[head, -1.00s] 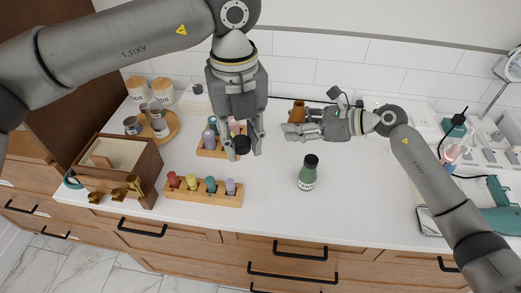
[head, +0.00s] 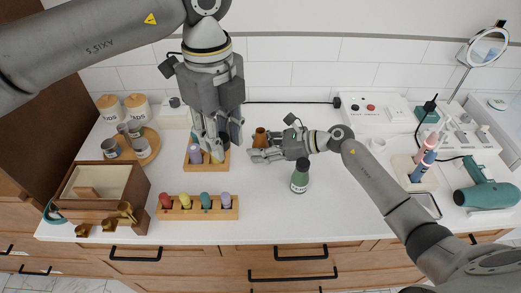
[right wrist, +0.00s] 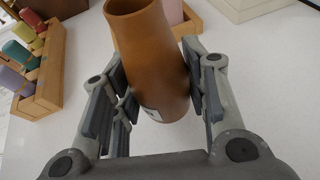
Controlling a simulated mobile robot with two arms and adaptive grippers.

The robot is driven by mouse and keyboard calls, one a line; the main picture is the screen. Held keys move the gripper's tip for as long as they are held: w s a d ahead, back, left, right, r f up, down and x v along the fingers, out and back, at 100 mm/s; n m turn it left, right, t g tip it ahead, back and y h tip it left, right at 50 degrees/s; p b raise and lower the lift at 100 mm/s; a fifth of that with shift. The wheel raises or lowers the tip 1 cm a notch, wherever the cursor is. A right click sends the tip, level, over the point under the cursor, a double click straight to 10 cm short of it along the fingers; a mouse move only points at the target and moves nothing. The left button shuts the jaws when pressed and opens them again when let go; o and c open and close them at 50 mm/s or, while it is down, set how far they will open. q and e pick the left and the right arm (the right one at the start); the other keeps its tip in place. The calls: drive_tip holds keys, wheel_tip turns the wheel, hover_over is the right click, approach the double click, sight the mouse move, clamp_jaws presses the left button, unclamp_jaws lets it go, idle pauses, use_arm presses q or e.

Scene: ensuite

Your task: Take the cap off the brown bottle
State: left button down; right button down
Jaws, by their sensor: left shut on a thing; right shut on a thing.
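The brown bottle (head: 260,137) is upright in the head view, its neck open and bare. It also shows large in the right wrist view (right wrist: 150,55), with its open rim at the top. My right gripper (head: 259,154) is shut on the bottle's body, one finger on each side (right wrist: 160,95). My left gripper (head: 221,148) is left of the bottle and apart from it, over the rear wooden rack. It is shut on the dark cap, which its fingers largely hide.
A green bottle (head: 299,178) with a black cap stands right of the racks. The front rack (head: 200,213) holds several coloured bottles; the rear rack (head: 190,164) is under my left gripper. A wooden box (head: 75,211) is at left.

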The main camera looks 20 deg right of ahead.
drive_tip(key=shift+f, duration=0.8)
drive_tip(key=shift+f, duration=0.15)
drive_tip(key=c, duration=0.8)
unclamp_jaws()
